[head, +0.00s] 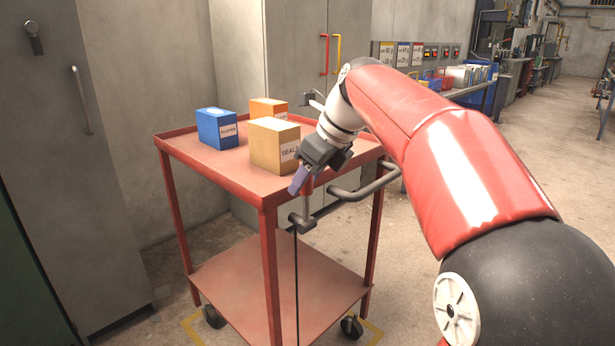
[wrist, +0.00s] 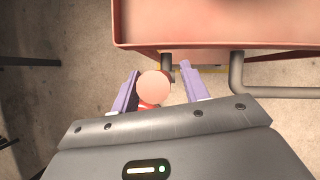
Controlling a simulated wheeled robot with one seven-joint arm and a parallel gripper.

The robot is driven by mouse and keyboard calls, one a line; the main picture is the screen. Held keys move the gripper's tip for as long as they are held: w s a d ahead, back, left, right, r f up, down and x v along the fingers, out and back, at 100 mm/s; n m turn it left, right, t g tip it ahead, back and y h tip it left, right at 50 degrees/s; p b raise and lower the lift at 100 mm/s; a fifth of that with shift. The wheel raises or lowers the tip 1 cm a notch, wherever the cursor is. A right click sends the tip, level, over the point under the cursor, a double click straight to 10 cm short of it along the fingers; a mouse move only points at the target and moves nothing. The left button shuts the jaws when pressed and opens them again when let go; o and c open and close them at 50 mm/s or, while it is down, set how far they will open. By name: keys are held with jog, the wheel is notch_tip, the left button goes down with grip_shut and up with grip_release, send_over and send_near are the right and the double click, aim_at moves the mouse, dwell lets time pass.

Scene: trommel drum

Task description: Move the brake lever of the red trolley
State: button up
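The red trolley (head: 235,172) stands in front of me in the head view, with a top tray and a lower shelf. Its brake lever (head: 308,187) shows as a short red upright piece above a dark grey bracket at the near right corner. My gripper (head: 298,184) is beside the lever's upper part, pointing down. In the wrist view, a round pale red knob (wrist: 153,85) sits between the two purple fingers of my gripper (wrist: 160,70), nearer the left finger. The fingers are apart, with a gap on the right. Contact with the left finger cannot be told.
A blue box (head: 217,129), an orange box (head: 268,108) and a tan box (head: 275,146) marked SEALS stand on the top tray. A grey push handle (head: 362,188) sticks out on the trolley's right. Grey cabinets stand behind. Open floor lies at right.

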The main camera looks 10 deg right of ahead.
jog(key=v, duration=0.7)
jog(key=shift+d+r, duration=0.15)
jog(key=shift+r, duration=0.15)
jog(key=shift+s, duration=0.15)
jog(key=s+d+f+n+t+h, duration=0.1)
jog(key=s+f+n+h, duration=0.3)
jog(key=s+f+n, duration=1.9)
jog(key=d+n, duration=0.1)
jog(key=n, duration=0.2)
jog(key=shift+d+f+n+t, duration=0.15)
jog(key=shift+f+n+t, duration=0.15)
jog(key=shift+f, duration=0.1)
